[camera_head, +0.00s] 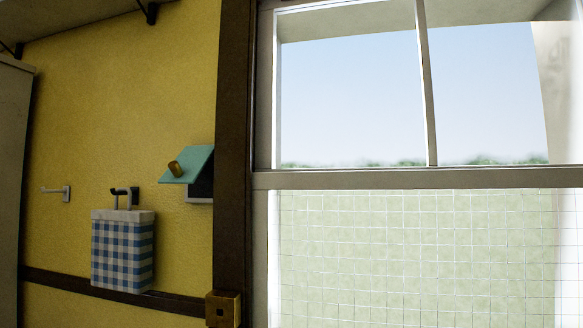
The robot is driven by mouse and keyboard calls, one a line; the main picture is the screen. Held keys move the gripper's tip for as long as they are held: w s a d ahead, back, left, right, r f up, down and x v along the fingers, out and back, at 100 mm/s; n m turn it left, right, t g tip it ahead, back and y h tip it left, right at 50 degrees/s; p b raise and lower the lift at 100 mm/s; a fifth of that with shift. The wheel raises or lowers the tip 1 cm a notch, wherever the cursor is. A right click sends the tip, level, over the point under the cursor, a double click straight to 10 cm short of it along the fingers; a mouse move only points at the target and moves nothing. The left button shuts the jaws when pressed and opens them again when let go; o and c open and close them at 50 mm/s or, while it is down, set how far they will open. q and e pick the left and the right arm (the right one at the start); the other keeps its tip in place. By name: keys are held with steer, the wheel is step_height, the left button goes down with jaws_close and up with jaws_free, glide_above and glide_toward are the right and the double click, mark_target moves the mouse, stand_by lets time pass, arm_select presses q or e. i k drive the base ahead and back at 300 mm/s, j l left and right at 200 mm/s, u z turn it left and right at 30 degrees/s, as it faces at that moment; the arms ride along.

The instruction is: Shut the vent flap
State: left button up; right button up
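The vent flap (193,166) is a teal panel on the yellow wall, left of the dark wooden post. It stands tilted out from the wall at its lower edge, so it is open. A brass-coloured knob (174,168) sits on its outer face. Below and behind the flap, the dark vent opening (201,184) with a pale frame shows. Neither of my grippers is in view.
A blue-and-white checked bag (123,252) hangs from a dark hook below left of the flap. An empty pale hook (58,192) is further left. A large window (431,180) fills the right side. A brass block (222,309) is at the post's foot.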

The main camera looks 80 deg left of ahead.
mark_target(188, 166)
steer(key=l+u, duration=0.15)
steer(key=u, duration=3.2)
